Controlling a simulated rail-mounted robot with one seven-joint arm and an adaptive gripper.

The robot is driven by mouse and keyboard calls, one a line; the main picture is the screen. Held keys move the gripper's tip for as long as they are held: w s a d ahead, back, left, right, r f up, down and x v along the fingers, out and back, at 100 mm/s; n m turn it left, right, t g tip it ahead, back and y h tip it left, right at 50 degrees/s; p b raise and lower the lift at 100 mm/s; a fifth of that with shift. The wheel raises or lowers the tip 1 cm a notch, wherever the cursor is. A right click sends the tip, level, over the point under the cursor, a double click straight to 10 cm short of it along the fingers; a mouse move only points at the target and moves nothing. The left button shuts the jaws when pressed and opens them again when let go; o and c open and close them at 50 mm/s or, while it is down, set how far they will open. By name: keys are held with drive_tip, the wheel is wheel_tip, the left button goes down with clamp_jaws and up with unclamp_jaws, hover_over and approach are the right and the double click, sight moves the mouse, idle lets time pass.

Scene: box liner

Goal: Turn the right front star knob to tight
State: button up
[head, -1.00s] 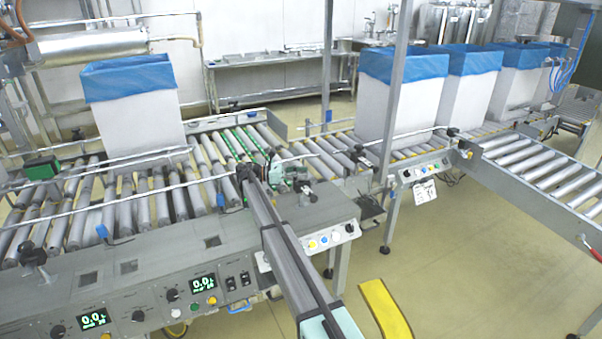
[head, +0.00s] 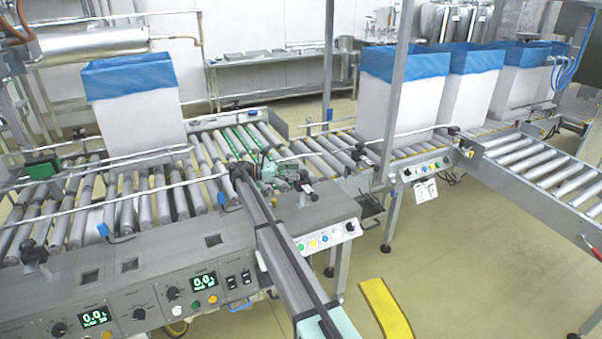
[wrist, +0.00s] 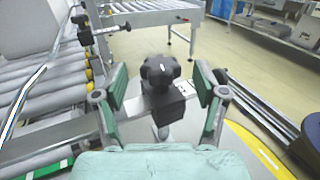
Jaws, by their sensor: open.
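A black star knob (wrist: 160,70) on a black block with a white label shows in the middle of the wrist view. My gripper (wrist: 160,84) is open, with one green-padded finger on each side of the knob and a visible gap on both sides. In the head view my gripper (head: 283,178) is above the right front end of the roller conveyor, just left of the dark knob (head: 308,188). The knob is small there and its exact turn cannot be told.
Another star knob (head: 34,250) stands at the left front of the conveyor. A control panel (head: 326,238) with coloured buttons is below the right front corner. A blue-lined white box (head: 140,115) stands on the rollers at the back. A steel post (head: 393,110) rises to the right.

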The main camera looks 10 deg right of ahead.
drive_tip(key=a, duration=0.4)
drive_tip(key=shift+w, duration=0.3)
drive_tip(key=shift+r, duration=0.1)
